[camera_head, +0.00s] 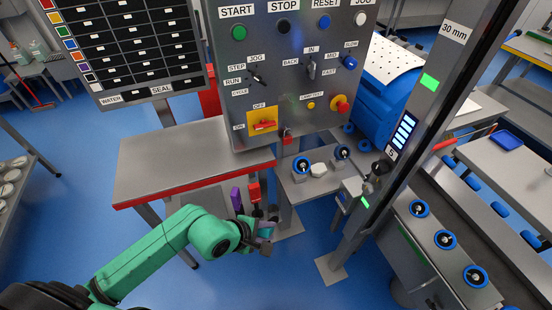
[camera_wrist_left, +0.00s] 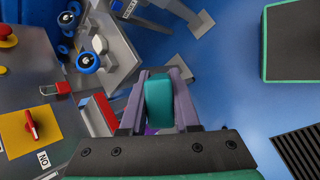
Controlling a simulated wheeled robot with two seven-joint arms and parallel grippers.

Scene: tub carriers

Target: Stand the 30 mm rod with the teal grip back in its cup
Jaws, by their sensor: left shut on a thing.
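My left gripper (camera_head: 266,240) is low in front of the panel post, at the end of my green arm. In the left wrist view its fingers (camera_wrist_left: 160,78) are shut on a teal grip (camera_wrist_left: 159,103), one finger on each side. In the head view only a bit of teal (camera_head: 265,232) shows between the fingers. The rod below the grip is hidden, and I cannot pick out its cup. A purple grip (camera_head: 236,199) and a red grip (camera_head: 254,192) stand upright just behind the gripper. My right gripper is not in view.
A red-edged steel table (camera_head: 190,155) is at the left. The control panel (camera_head: 300,70) hangs above the gripper. A small shelf (camera_head: 312,187) with blue-ringed parts is to the right. A steel column (camera_head: 415,110) marked 30 mm stands further right. Blue floor is open near the gripper.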

